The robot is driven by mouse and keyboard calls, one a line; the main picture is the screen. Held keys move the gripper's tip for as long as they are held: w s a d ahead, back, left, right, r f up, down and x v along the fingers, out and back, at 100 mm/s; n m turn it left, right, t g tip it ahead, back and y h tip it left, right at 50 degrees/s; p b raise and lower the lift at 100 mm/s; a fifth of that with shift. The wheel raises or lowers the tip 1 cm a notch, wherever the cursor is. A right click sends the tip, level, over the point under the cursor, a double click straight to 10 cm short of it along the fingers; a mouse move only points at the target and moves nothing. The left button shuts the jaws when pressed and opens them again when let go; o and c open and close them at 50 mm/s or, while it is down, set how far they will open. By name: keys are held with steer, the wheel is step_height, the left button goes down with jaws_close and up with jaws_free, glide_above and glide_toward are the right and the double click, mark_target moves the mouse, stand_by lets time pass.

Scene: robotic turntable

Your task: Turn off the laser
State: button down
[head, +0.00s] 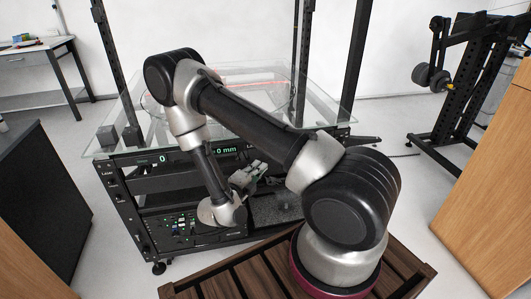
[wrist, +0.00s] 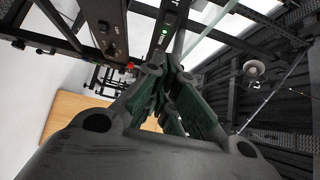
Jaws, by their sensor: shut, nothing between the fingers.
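The laser shows as a red line (head: 255,82) at the glass top of the turntable frame, partly hidden behind my arm. On the frame's left front post are small labelled switches (head: 110,183); the top label seems to read "Laser", but the switch positions are too small to tell. My gripper (head: 261,168) is in front of the frame's front panel, right of that post and apart from it. In the wrist view my gripper's fingers (wrist: 160,68) are shut and empty. A black post with a small green light (wrist: 164,40) is beyond the fingertips.
Two green displays (head: 163,158) (head: 228,150) read "0" and "0 mm". A red knob-like part (wrist: 130,66) shows in the wrist view. A dark cabinet (head: 38,205) stands left, a wooden one (head: 490,180) right. Open floor lies between the left cabinet and the frame.

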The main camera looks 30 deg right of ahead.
steer(key=w+d, duration=0.7)
steer(key=shift+w, duration=0.1)
steer(key=shift+w+d+m+g+h, duration=0.1)
steer(key=shift+w+m+g+h, duration=0.25)
steer(key=shift+g, duration=0.25)
steer(key=v, duration=1.3)
